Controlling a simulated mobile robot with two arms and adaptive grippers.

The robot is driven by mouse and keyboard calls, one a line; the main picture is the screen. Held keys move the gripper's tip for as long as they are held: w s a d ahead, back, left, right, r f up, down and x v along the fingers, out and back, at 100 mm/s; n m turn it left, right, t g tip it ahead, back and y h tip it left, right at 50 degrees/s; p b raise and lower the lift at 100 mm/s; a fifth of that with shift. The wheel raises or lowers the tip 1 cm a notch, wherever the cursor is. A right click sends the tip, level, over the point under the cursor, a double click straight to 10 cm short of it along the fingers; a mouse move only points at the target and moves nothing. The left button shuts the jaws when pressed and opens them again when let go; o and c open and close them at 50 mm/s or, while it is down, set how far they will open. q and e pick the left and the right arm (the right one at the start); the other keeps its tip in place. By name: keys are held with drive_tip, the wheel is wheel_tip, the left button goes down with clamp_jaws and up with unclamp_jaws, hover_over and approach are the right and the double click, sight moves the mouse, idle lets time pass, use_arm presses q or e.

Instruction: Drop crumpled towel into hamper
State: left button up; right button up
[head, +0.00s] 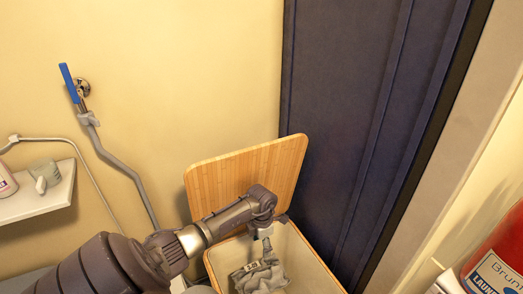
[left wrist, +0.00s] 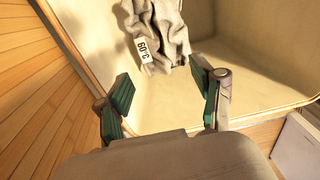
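The crumpled grey towel (head: 262,278) is inside the hamper (head: 316,268), a light-lined bin with a wooden rim. The towel also shows in the left wrist view (left wrist: 168,30), with a white "60°C" tag on it. My left gripper (head: 266,246) points down over the hamper opening, above the towel. In the left wrist view its two green-padded fingers (left wrist: 163,88) are spread apart with nothing between them. The towel lies beyond the fingertips; I cannot tell its exact distance from them. The lower part of the hamper is cut off in the head view. My right gripper is not in view.
The hamper's wooden lid (head: 245,168) stands open behind my left gripper, near the yellow wall. A dark blue panel (head: 350,120) rises at the back right. A red bottle (head: 500,255) is at the lower right. A small shelf (head: 38,198) is at the left, below a blue-handled valve (head: 69,84).

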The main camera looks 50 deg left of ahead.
use_arm(q)
wheel_tip(320, 180, up, 12)
idle(0.7)
drive_tip(key=shift+a, duration=0.1)
idle(0.7)
